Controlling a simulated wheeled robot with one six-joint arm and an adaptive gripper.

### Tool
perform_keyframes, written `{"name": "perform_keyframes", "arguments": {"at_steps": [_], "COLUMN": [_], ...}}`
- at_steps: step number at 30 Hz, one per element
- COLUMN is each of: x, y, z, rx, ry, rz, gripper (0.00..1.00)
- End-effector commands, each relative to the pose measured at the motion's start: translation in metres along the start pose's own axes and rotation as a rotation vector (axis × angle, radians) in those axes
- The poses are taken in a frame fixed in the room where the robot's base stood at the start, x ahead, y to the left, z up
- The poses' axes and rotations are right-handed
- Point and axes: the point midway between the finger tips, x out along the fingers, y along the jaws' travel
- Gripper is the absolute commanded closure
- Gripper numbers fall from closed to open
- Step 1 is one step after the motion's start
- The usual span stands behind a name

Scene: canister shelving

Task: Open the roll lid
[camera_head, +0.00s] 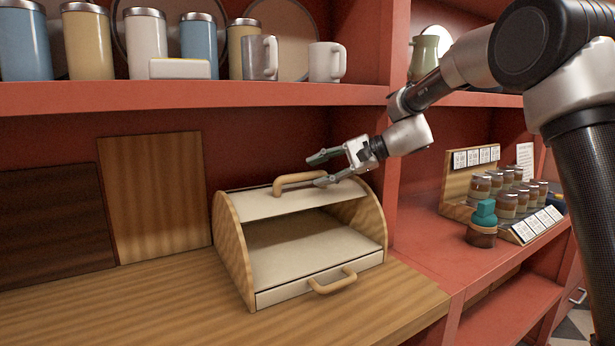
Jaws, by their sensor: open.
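A wooden bread box (240,262) with curved sides stands on the wooden counter. Its cream roll lid (250,206) is up at the top of the box, and the front shows a wide opening with an empty-looking interior. The lid's wooden handle (299,179) is at the top. My gripper (318,170) is open, reaching in from the right just above the lid, its fingers beside the right end of the handle. Whether a finger touches the handle or lid is unclear. A drawer (318,282) with a wooden handle (333,281) is at the box's base, shut.
A red shelf (200,96) with canisters and mugs (326,62) runs above the box. Wooden boards (152,195) lean on the back wall. A red upright (396,200) stands right of the box, with a jar rack (458,187) and a teal-topped jar (483,222) beyond. The front counter is clear.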

Motion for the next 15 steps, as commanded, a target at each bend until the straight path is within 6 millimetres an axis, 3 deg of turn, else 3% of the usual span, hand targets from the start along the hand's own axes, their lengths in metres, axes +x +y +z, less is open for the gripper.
{"name": "perform_keyframes", "arguments": {"at_steps": [6,15], "x": [-0.047,-0.072], "y": [0.000,0.000], "z": [0.000,0.000], "rx": [0.000,0.000], "ry": [0.002,0.000], "rz": [-0.002,0.000], "gripper": [0.59,0.59]}}
